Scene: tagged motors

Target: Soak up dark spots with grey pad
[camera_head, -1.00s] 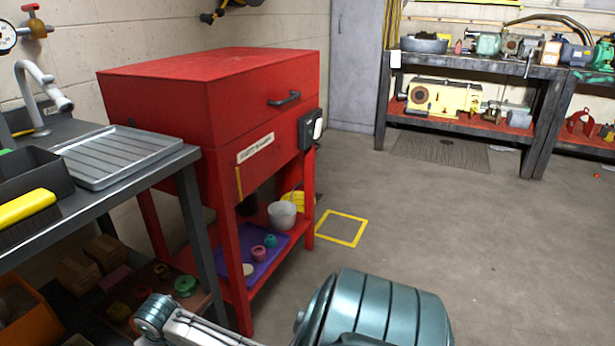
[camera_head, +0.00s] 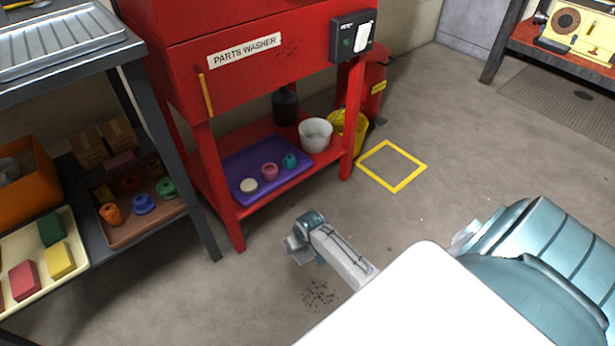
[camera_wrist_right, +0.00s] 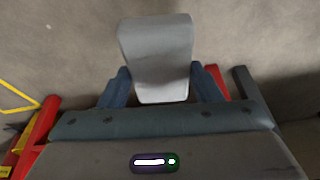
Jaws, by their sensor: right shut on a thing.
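The grey pad (camera_wrist_right: 155,50) is between the two blue fingers of my right gripper (camera_wrist_right: 161,82) in the right wrist view. The gripper is shut on it, and the pad sticks out past the fingertips over bare floor. A patch of dark spots (camera_head: 320,295) is on the concrete floor in the head view, just below my arm link. Fainter dark specks (camera_head: 288,49) show on the red front of the parts washer. My left gripper is not in view.
The red parts washer (camera_head: 270,85) stands behind the spots, with a purple mat (camera_head: 240,165) and white bucket (camera_head: 315,134) on its lower shelf. A yellow floor square (camera_head: 393,187) lies right. A dark bench leg (camera_head: 190,215) stands left. The floor between is clear.

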